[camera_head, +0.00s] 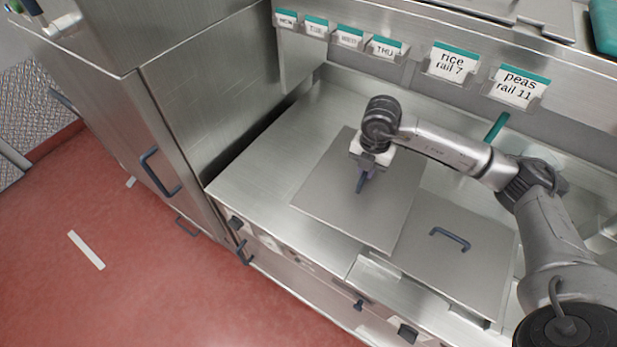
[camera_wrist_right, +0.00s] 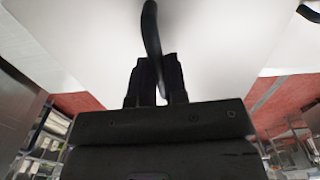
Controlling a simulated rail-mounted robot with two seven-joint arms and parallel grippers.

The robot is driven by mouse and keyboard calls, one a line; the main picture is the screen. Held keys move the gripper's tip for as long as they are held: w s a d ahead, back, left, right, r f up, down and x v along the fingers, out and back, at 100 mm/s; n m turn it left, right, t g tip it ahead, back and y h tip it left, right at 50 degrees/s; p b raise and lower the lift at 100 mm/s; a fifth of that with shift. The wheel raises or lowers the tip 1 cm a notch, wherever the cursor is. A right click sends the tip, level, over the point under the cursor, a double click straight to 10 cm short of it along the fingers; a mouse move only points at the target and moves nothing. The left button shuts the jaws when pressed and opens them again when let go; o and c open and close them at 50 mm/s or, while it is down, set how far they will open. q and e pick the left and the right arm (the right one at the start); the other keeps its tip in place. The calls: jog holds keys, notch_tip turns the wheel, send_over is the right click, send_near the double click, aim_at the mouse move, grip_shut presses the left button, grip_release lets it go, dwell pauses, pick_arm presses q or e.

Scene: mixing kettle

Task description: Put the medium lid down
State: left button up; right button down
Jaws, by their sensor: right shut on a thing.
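The lid in my right gripper (camera_head: 366,168) is a flat grey metal plate (camera_head: 330,195) with a dark bar handle (camera_head: 361,186); I take it to be the medium lid. The gripper points down from above and is shut on the handle. In the right wrist view the dark handle (camera_wrist_right: 151,35) runs between the fingers (camera_wrist_right: 157,82), with the pale lid (camera_wrist_right: 215,45) beyond. The lid lies roughly level over the steel counter (camera_head: 250,165). I cannot tell whether it touches the counter or hangs just above it. My left gripper is not in view.
A second grey lid (camera_head: 480,268) with a dark handle (camera_head: 450,239) lies right of the held one, their edges close or overlapping. Label cards (camera_head: 454,62) line the back ledge. A tall steel cabinet (camera_head: 205,90) stands left. Bare counter shows left of and behind the held lid.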

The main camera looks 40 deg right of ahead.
aim_at(326, 162)
jog(key=shift+w, duration=0.2)
jog(key=shift+m, duration=0.3)
jog(key=w+a+f, duration=0.1)
jog(key=w+f, duration=0.1)
jog(key=w, duration=0.1)
jog(key=w+a+f, duration=0.1)
jog(key=w+f, duration=0.1)
jog(key=w, duration=0.2)
jog(key=w+a+f, duration=0.2)
jog(key=w, duration=0.1)
jog(key=shift+w+f, duration=0.2)
jog(key=shift+f, duration=0.2)
jog(key=shift+f+b, duration=0.4)
jog(key=shift+f, duration=1.6)
jog(key=shift+f, duration=0.15)
jog(key=c, duration=1.5)
grip_release()
jog(key=shift+c, duration=0.2)
jog(key=o, duration=0.4)
notch_tip(326, 162, up, 12)
jog(key=shift+r+p, duration=0.1)
jog(key=shift+p, duration=0.35)
